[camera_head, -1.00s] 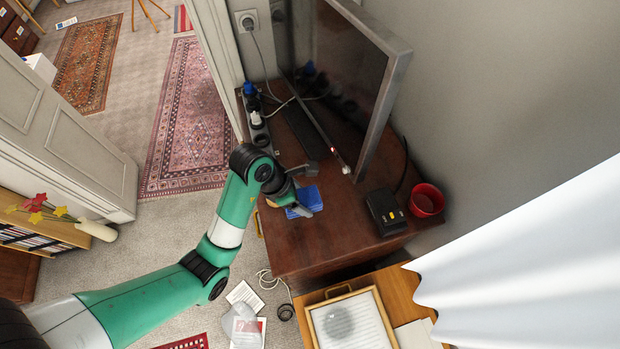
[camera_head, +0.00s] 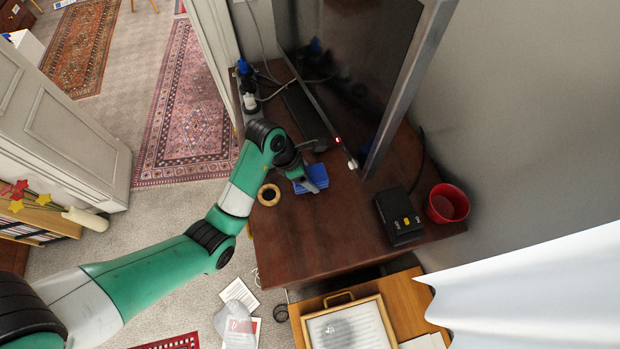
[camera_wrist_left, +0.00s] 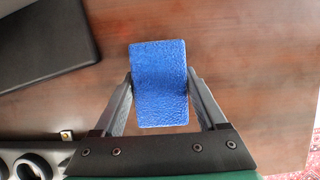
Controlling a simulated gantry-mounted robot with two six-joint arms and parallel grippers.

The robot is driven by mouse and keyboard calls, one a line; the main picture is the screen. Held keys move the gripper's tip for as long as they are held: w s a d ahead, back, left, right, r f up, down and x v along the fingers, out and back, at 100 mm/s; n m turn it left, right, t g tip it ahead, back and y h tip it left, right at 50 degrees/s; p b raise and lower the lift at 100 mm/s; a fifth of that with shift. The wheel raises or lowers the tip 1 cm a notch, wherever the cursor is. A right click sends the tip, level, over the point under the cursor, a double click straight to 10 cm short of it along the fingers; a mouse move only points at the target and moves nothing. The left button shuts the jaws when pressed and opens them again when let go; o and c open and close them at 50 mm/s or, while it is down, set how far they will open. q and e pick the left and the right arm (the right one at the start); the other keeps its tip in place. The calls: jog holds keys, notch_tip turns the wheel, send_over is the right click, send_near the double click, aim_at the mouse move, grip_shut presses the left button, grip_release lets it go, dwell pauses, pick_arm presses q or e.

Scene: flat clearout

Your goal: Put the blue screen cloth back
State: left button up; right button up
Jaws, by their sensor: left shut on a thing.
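The blue screen cloth (camera_head: 313,178) is a small folded blue pad over the dark wooden cabinet top (camera_head: 310,235). My left gripper (camera_head: 306,180) reaches it from the left and is shut on it. In the left wrist view the cloth (camera_wrist_left: 159,84) sits between the two fingers (camera_wrist_left: 160,92), which touch its left and right sides. I cannot tell whether the cloth rests on the wood or is just above it. My right gripper is not in view.
A dark screen (camera_head: 365,80) stands behind the cloth. A black box (camera_head: 399,216) and a red pot (camera_head: 447,204) are at the right. A wooden ring (camera_head: 269,195) lies left of the cloth. A power strip (camera_head: 250,98) and cables are at the back left. The cabinet's front is clear.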

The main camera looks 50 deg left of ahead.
pick_arm(q)
jog(key=shift+r, duration=0.1)
jog(key=shift+f, duration=0.25)
jog(key=o, duration=1.2)
jog(key=shift+r, duration=0.1)
jog(key=shift+o, duration=0.2)
jog(key=shift+r, duration=0.1)
